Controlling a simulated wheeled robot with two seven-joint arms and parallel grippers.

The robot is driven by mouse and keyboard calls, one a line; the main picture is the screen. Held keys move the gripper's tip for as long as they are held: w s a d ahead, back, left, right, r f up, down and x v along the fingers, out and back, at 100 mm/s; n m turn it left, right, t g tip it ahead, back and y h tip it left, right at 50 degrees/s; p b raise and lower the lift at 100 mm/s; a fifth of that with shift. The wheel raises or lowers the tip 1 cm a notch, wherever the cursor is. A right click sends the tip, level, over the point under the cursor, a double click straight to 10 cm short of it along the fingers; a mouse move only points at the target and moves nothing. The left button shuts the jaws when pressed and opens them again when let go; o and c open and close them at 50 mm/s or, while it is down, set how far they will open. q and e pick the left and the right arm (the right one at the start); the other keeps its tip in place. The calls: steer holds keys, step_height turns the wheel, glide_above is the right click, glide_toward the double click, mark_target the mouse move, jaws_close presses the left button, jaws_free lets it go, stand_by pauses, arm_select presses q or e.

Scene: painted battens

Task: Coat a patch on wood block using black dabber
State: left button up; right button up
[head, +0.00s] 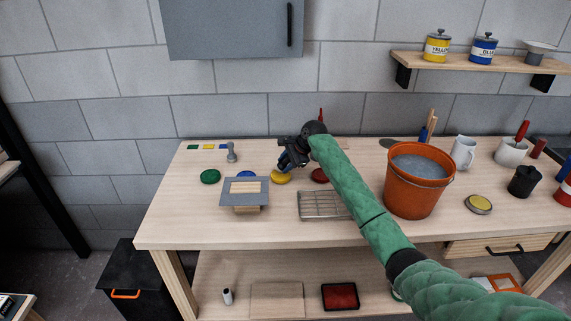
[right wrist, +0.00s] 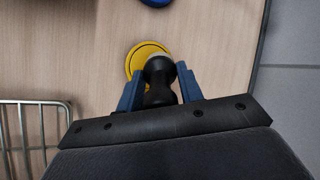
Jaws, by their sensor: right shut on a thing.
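The black dabber (right wrist: 160,85) is held upright between the blue fingers of my right gripper (head: 285,164), which also shows in the right wrist view (right wrist: 155,92). The dabber's far end overlaps the yellow paint pad (right wrist: 140,56), which also shows in the head view (head: 281,179); I cannot tell whether they touch. In the head view the gripper mostly hides the dabber. The wood block (head: 245,209) lies left of the gripper, under a grey stencil plate (head: 259,199); pale bare wood (head: 245,188) shows through its window. My left gripper is out of view.
A wire rack (head: 320,207) stands right of the block, and an orange bucket (head: 412,196) beyond my right arm. Green (head: 210,176), blue (head: 246,174) and red (head: 320,175) pads lie along the back. The table's front left is clear.

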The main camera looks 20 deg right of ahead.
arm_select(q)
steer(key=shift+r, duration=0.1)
arm_select(e)
steer(key=shift+f, duration=0.75)
stand_by(1.6)
steer(key=shift+r+p, duration=0.2)
steer(key=shift+p, duration=0.15)
steer(key=shift+r, duration=0.25)
steer(key=shift+r+p, duration=0.25)
steer(key=shift+p, duration=0.25)
steer(key=shift+r+p, duration=0.5)
arm_select(q)
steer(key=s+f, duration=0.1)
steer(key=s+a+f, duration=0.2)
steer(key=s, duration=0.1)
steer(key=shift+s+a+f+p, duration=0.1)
steer(key=shift+p, duration=0.25)
arm_select(e)
steer(key=shift+r, duration=0.3)
